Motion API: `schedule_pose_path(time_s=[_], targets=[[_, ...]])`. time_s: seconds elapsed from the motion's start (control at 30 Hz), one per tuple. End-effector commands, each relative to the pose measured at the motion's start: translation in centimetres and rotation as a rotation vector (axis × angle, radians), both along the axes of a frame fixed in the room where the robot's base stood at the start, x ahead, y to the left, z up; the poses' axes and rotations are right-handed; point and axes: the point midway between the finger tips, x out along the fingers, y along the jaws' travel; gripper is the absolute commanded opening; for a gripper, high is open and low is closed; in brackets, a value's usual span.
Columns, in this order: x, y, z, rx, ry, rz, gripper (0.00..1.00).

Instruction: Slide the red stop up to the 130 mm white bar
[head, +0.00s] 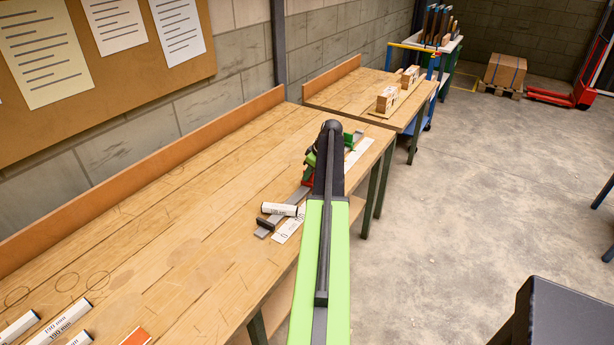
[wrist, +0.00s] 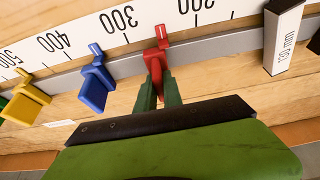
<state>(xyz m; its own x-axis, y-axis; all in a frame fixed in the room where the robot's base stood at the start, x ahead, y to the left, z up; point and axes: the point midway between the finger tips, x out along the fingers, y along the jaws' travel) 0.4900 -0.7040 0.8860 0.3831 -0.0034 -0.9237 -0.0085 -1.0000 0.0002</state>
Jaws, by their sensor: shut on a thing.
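In the wrist view the red stop (wrist: 156,66) sits on the grey steel rail (wrist: 215,42), its pointer between the 300 and 200 marks of the white scale (wrist: 85,36). My gripper (wrist: 158,90) is shut on the red stop, one green finger on each side. The white bar (wrist: 284,36) lies at the right against the rail, its mm label partly readable. Bare rail shows between the stop and the bar. In the head view the white bar (head: 279,209) lies at the rail's near end, and my arm hides most of the red stop (head: 307,182).
A blue stop (wrist: 95,82) and a yellow stop (wrist: 27,102) sit on the rail to the left of the red one. More white bars (head: 62,318) lie at the near left of the wooden bench (head: 180,200). A second bench (head: 335,88) stands beyond.

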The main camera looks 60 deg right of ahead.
Motion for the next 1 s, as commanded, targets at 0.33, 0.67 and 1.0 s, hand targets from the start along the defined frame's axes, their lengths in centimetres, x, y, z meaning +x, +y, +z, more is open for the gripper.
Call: schedule_pose_path(time_s=[0.33,0.67,1.0], targets=[[-0.1,0.3,0.0,0.0,0.001,0.0,0.0],[-0.2,8.3,0.0,0.001,0.002,0.001,0.0],[0.0,11.9,0.0,0.0,0.001,0.0,0.0]])
